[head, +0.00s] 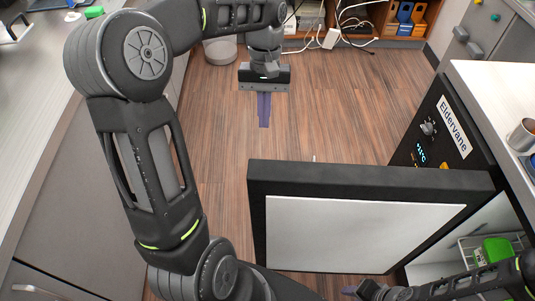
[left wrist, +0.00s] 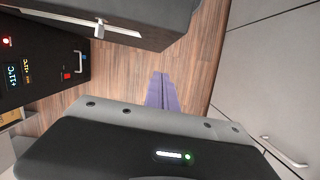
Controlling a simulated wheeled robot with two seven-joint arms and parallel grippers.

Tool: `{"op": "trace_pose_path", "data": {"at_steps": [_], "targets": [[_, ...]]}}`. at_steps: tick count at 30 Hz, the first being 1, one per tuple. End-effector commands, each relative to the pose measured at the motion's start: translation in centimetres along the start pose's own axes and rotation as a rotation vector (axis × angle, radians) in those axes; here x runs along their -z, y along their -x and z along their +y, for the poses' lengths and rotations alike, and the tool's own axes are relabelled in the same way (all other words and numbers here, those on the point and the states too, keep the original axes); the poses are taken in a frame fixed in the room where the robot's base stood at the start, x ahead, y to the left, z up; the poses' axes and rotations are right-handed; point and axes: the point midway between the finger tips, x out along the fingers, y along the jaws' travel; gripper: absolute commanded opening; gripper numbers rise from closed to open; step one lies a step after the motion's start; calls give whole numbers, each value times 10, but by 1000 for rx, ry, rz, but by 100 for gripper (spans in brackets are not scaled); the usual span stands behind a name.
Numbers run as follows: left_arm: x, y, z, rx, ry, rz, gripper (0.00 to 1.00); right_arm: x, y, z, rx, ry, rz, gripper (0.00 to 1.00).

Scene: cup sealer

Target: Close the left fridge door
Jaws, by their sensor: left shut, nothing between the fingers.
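The fridge door (head: 275,172) stands wide open in the head view, with a dark edge and a white inner panel. It reaches left from the dark fridge (head: 440,135) across the floor. In the left wrist view the door (left wrist: 150,22) shows at the top with a pale bar handle (left wrist: 60,21). My left gripper (head: 264,122) is shut and empty, beyond the door's free end and apart from it. Its purple fingers also show in the left wrist view (left wrist: 161,92). My right gripper (head: 352,289) is partly visible at the bottom edge, near the door's lower side; its jaws are unclear.
Grey cabinets (head: 75,190) line the left side. A green item (head: 497,249) sits in a basket inside the fridge. A metal cup (head: 523,136) stands on the right counter. Cables and shelves are at the back.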

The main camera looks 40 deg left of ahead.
Motion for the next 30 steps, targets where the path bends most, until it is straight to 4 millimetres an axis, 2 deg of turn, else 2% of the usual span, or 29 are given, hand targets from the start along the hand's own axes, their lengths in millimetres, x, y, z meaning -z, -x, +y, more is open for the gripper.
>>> {"op": "trace_pose_path", "data": {"at_steps": [5,11,17,25,30], "targets": [[0,-2,0,0,0,-1,0,0,0,0,0,0,1,36],[0,-16,0,1,0,-3,0,0,0,0,0,0,1,36],[-1,-49,0,1,-1,-5,0,1,2,-1,0,0,1,36],[-1,-104,0,1,-1,-5,0,0,4,-2,0,0,1,36],[-28,-106,0,0,-1,0,0,0,11,-4,0,0,1,36]]}}
